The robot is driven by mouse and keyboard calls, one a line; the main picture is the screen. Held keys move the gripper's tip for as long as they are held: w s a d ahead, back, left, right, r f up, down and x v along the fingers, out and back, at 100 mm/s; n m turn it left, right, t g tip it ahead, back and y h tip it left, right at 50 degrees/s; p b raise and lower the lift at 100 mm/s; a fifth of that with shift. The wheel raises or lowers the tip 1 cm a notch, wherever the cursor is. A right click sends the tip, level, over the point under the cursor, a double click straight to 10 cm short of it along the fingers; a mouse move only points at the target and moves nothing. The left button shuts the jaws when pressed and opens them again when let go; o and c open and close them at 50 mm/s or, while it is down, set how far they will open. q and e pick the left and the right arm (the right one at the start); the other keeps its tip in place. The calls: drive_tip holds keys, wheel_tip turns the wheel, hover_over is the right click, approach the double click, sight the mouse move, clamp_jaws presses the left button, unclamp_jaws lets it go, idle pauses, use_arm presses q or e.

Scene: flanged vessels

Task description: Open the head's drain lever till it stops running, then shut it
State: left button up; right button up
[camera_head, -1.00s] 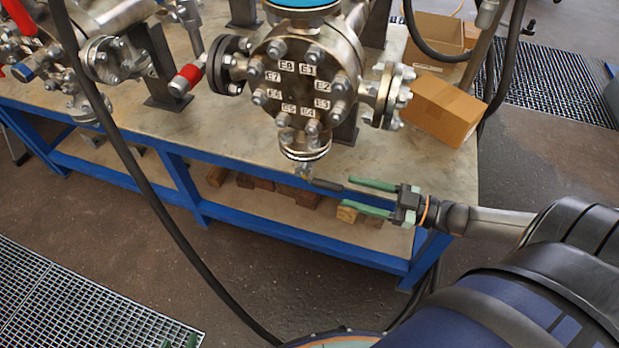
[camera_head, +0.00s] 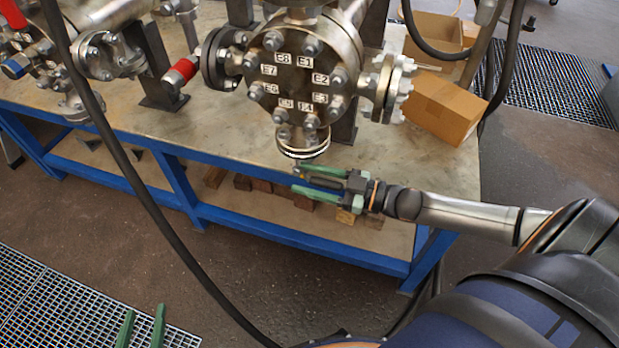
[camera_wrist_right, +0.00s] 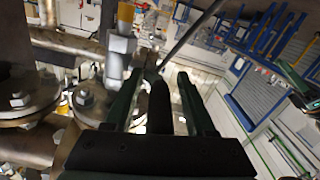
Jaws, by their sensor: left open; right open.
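The round flanged head (camera_head: 297,75), its bolts labelled E1 to E8, has a drain outlet flange (camera_head: 303,150) at its bottom. A dark drain lever (camera_head: 325,183) extends right from below that flange. My right gripper (camera_head: 298,178) is open with its green fingers on either side of the lever. In the right wrist view the dark lever (camera_wrist_right: 160,105) lies between the two fingers, and I cannot tell whether they touch it. No running liquid can be made out. My left gripper (camera_head: 146,309) is open and empty at the lower left, over the floor grating.
The blue-framed workbench (camera_head: 400,160) carries the vessels; its front edge lies just behind my right gripper. Wooden blocks (camera_head: 258,186) sit on its lower shelf. A cardboard box (camera_head: 443,108) stands at right. A black hose (camera_head: 130,175) crosses the left front.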

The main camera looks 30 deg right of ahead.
drive_tip(key=shift+c, duration=0.3)
drive_tip(key=shift+s, duration=0.1)
drive_tip(key=c, duration=0.8)
drive_tip(key=shift+a+f, duration=0.1)
clamp_jaws()
